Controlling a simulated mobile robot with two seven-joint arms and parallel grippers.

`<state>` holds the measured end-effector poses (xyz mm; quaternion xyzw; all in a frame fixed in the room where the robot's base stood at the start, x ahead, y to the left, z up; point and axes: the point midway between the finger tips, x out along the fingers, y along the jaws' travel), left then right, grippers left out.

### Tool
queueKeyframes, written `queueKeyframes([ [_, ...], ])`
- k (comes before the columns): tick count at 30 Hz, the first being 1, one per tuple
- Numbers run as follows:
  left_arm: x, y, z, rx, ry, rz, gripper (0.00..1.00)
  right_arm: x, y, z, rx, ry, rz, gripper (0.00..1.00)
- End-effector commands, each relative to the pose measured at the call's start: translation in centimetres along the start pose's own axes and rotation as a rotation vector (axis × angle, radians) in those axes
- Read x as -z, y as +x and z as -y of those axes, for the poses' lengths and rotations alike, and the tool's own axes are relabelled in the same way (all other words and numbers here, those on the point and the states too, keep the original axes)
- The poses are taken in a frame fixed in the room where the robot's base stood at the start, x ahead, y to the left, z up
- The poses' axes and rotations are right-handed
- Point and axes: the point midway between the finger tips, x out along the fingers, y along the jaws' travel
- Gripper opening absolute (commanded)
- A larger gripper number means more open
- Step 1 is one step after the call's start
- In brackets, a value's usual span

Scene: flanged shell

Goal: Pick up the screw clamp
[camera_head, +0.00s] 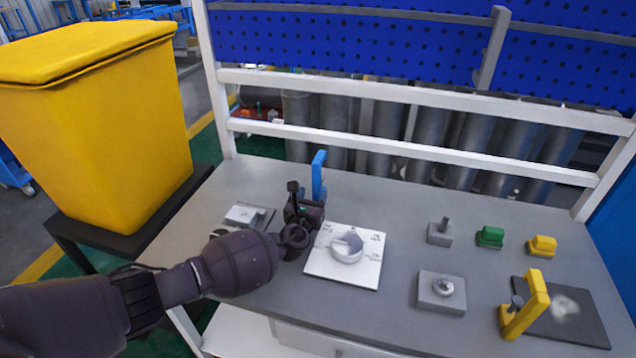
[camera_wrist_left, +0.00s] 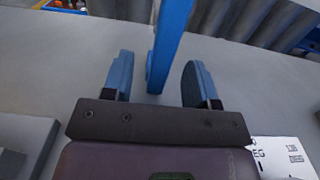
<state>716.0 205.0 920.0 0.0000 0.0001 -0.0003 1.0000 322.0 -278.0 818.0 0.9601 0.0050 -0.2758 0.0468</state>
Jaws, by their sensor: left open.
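A blue upright piece (camera_head: 318,176) stands on the bench just behind my left gripper (camera_head: 304,204); its lower part is hidden by the gripper, so I cannot tell its full shape. In the left wrist view this blue bar (camera_wrist_left: 169,42) rises between the two finger pads of my open left gripper (camera_wrist_left: 158,82), with gaps on both sides and nothing gripped. A yellow bracket-like clamp (camera_head: 536,290) with a dark knob stands at the right, on the edge of a dark plate. I cannot tell which of the two is the screw clamp. My right gripper is not in view.
A white panel with a round dial (camera_head: 315,263) lies close to the right of my left gripper. A small grey block (camera_head: 241,214) is to its left. Grey blocks (camera_head: 427,300), green (camera_head: 490,237) and yellow (camera_head: 542,245) pieces stand further right. A white rail (camera_head: 420,148) runs behind.

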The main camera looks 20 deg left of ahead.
Motion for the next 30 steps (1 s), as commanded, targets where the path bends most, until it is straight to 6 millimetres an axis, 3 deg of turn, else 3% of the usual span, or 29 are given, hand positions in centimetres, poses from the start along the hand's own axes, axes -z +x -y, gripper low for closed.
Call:
queueKeyframes([
  [7,0.1,2.9,0.3,-0.001,0.001,0.001,0.53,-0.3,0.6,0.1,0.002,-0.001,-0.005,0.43],
  [18,0.0,3.6,0.2,0.000,0.000,0.001,0.53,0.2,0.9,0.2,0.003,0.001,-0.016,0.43],
  [28,0.0,3.5,0.2,-0.001,0.000,0.001,0.03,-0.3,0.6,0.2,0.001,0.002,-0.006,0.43],
  [30,0.0,3.5,0.2,-0.001,0.000,0.001,0.00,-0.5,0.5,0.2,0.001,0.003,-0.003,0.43],
])
